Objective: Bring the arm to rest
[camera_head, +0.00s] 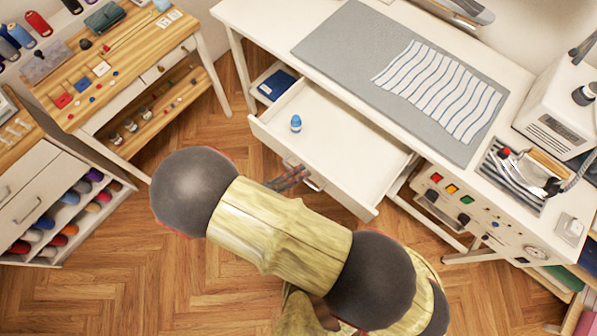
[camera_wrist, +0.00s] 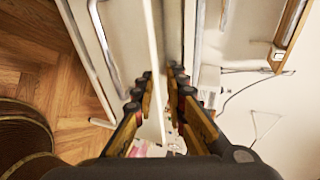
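My gripper (camera_head: 288,178) is beside the front of the pulled-out white drawer (camera_head: 335,140), close to its metal handle (camera_head: 314,184). In the wrist view my gripper (camera_wrist: 162,82) has its two fingers apart, with a gap between them. A pale edge runs through the picture between the fingers, and I cannot tell whether they touch it. A curved metal handle (camera_wrist: 97,25) shows left of the fingers. My arm hides part of the floor in the head view.
A small blue-capped bottle (camera_head: 296,123) stands in the open drawer. The white table (camera_head: 262,22) above bears a grey mat (camera_head: 335,40) with striped cloth (camera_head: 440,90). An ironing station (camera_head: 555,120) is at right. A wooden workbench (camera_head: 130,60) is at left. Wooden floor (camera_head: 120,285) is clear at lower left.

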